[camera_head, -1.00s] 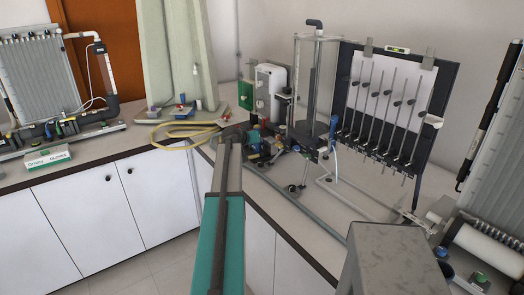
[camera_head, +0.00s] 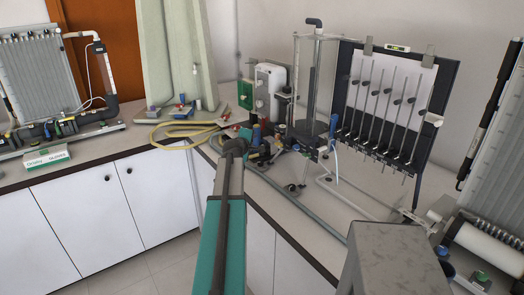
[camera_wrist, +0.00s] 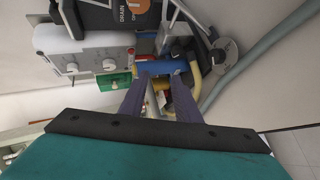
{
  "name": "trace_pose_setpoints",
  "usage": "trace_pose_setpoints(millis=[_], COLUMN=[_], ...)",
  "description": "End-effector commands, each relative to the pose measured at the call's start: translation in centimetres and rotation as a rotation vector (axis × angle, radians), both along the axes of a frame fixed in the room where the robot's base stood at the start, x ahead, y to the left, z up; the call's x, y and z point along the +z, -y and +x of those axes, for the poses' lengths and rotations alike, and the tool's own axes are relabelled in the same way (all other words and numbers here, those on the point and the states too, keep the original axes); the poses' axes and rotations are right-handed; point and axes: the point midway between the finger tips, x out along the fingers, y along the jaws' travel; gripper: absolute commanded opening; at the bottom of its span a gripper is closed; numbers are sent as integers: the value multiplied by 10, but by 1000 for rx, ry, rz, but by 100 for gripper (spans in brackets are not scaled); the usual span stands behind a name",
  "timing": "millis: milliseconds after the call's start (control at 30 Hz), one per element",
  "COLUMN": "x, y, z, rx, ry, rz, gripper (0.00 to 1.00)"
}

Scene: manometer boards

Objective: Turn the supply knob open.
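My gripper (camera_head: 237,146) is over the front edge of the corner counter, close to a cluster of valves and fittings. In the wrist view my gripper (camera_wrist: 160,78) has its two dark fingers apart, with a gap between the tips. A blue cylindrical part (camera_wrist: 154,68), possibly the knob, lies across just beyond the fingertips. I cannot tell whether they touch it. No label on a supply knob is legible, and my arm hides part of the cluster.
A white control box (camera_head: 270,85) and a green box (camera_head: 246,95) stand behind the cluster. A manometer board (camera_head: 390,105) stands to the right. A yellow hose (camera_head: 175,134) lies left on the counter, and a grey hose (camera_head: 300,215) runs along the front edge.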

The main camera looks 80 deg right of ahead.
Motion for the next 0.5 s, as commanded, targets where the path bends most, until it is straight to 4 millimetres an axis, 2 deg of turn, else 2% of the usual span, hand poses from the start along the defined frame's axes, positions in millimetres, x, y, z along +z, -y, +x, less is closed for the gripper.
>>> trace_pose_setpoints(millis=[200, 500], x=[-4, -17], y=[-14, -37], z=[-2, -8], rx=[105, 199], ry=[-226, -443], rz=[-12, -30], gripper=[30, 30])
